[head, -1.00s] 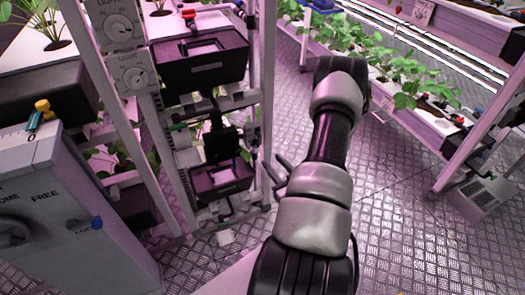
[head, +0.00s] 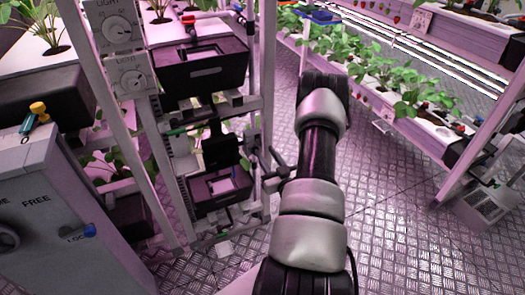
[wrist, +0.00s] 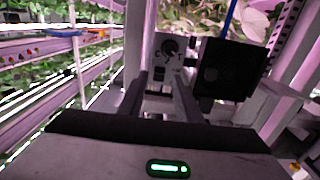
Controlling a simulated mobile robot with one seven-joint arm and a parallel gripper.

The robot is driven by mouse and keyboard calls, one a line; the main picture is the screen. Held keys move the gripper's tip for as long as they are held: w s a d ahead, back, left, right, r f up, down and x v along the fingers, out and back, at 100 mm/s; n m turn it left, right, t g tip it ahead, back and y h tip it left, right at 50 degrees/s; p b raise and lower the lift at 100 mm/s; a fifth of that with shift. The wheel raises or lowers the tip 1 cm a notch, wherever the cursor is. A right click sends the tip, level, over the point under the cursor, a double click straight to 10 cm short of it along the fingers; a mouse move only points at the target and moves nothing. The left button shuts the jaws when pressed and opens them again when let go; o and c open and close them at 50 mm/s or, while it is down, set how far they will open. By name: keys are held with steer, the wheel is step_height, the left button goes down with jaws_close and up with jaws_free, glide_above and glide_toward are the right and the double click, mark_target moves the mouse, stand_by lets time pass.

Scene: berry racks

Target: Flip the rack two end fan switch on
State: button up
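In the wrist view, a pale control panel (wrist: 174,47) with a round dial stands beyond my gripper. A small dark switch (wrist: 159,74) sits below the dial; its position is too small to read. A black square fan unit (wrist: 226,70) stands right beside the panel. My gripper (wrist: 158,100) is open and empty. Its two fingers point at the lower panel with a gap between them, and they partly cover the panel's lower part. I cannot tell whether they touch it. In the head view, my arm reaches forward and my gripper cannot be made out.
In the head view, a rack with light dials (head: 117,27) and a black tub (head: 200,66) stands left of my arm. A grey cabinet marked FREE (head: 60,215) is at the lower left. A plant rack (head: 445,130) stands at right. Metal floor (head: 390,225) is clear between.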

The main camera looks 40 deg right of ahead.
mark_target(260, 144)
steer(key=shift+x, duration=1.9)
jaws_close()
